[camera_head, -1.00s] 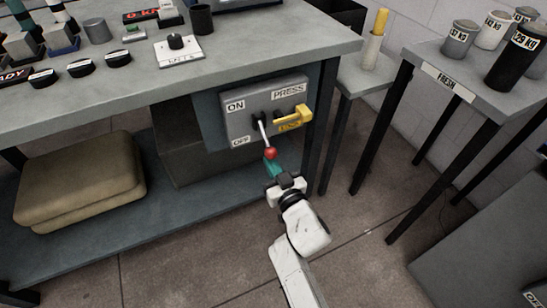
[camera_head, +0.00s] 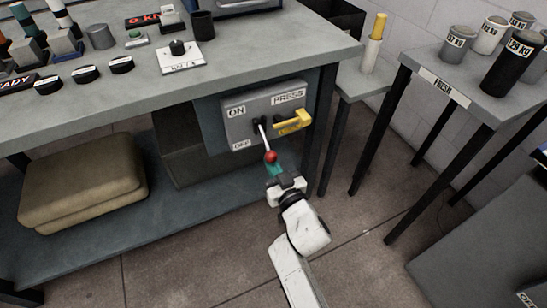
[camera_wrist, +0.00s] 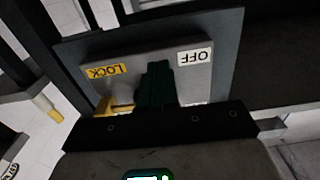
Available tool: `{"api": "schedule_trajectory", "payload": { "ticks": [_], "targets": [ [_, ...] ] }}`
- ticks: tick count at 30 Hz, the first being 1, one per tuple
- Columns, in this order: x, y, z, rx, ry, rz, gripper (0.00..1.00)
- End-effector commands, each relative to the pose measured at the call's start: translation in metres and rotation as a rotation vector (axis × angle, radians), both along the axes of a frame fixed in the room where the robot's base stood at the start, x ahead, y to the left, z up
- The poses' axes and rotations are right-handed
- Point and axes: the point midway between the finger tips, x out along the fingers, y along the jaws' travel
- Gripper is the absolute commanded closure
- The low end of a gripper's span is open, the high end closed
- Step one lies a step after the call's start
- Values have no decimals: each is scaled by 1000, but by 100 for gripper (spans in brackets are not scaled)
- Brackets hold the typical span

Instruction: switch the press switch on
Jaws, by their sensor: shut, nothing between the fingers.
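The press switch is a grey box (camera_head: 240,128) under the bench top, with ON, OFF, PRESS and LOCK labels. Its white lever (camera_head: 263,133) slants down towards the OFF side and ends in a red knob (camera_head: 270,156). A yellow lock handle (camera_head: 295,122) sits to the right of the lever. My gripper (camera_head: 273,169) is shut and empty, with its green fingertips just below the knob; I cannot tell whether they touch it. In the wrist view the box (camera_wrist: 190,75) appears upside down behind the green fingers (camera_wrist: 158,85), and the knob is hidden.
The bench top (camera_head: 230,65) overhangs the switch and carries several knobs and blocks. A tan cushion-like bundle (camera_head: 82,180) lies on the lower shelf. Table legs (camera_head: 383,130) stand to the right. The floor (camera_head: 190,255) in front is clear.

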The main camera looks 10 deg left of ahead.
Motion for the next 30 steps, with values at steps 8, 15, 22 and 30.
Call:
{"api": "schedule_trajectory", "payload": {
  "ticks": [8, 15, 22, 30],
  "targets": [
    [1, 1, 27, 4, -9, 1, 100],
    [1, 0, 41, 5, -9, 0, 100],
    [1, 0, 55, 4, -8, 1, 100],
    [0, 0, 61, 3, -6, 1, 100]
  ]
}}
